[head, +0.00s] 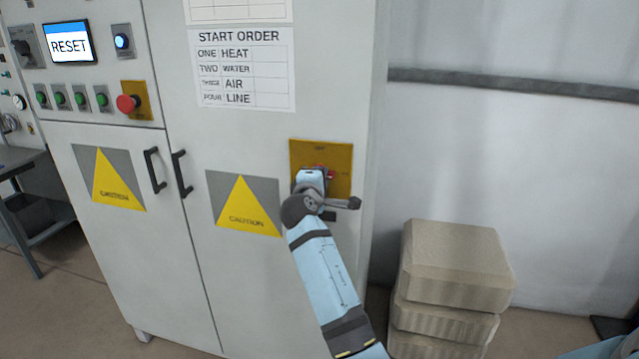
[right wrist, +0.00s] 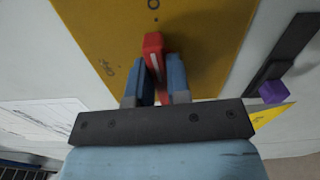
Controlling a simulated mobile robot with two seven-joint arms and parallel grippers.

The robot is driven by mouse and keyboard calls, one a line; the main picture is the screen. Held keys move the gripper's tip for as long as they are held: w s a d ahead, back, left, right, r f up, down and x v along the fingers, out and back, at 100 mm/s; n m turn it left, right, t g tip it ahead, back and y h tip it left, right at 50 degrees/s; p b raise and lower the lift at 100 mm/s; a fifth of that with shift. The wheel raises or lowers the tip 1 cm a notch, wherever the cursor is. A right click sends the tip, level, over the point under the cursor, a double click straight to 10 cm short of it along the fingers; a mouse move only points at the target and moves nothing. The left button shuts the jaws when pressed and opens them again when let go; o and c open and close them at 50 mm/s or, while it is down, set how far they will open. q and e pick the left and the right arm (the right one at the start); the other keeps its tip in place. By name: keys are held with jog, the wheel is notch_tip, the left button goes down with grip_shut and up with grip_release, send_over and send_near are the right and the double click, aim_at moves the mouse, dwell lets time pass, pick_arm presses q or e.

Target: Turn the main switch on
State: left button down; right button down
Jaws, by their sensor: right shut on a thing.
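The main switch is a red handle (head: 331,174) on a yellow plate (head: 343,157) on the cabinet's right door. In the right wrist view the red handle (right wrist: 153,46) with a white line stands out from the yellow plate (right wrist: 100,30). My right gripper (right wrist: 160,78) is shut on the handle, with a finger on either side of it. In the head view my right gripper (head: 318,178) is at the plate and hides part of the switch. The plate's markings are too small to tell the handle's position surely. My left gripper is not in view.
The grey cabinet has black door handles (head: 181,174), caution signs (head: 246,209), a start order sheet (head: 242,70), a screen reading RESET (head: 68,44) and a red button (head: 127,103). Stacked boxes (head: 455,262) stand on the floor to the right.

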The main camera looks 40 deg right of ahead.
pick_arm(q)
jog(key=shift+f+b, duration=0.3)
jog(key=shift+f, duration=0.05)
pick_arm(e)
jog(key=shift+f+m, duration=0.1)
jog(key=shift+m, duration=0.4)
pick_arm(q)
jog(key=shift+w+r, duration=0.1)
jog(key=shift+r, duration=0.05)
pick_arm(e)
jog(key=c, duration=1.1)
grip_release()
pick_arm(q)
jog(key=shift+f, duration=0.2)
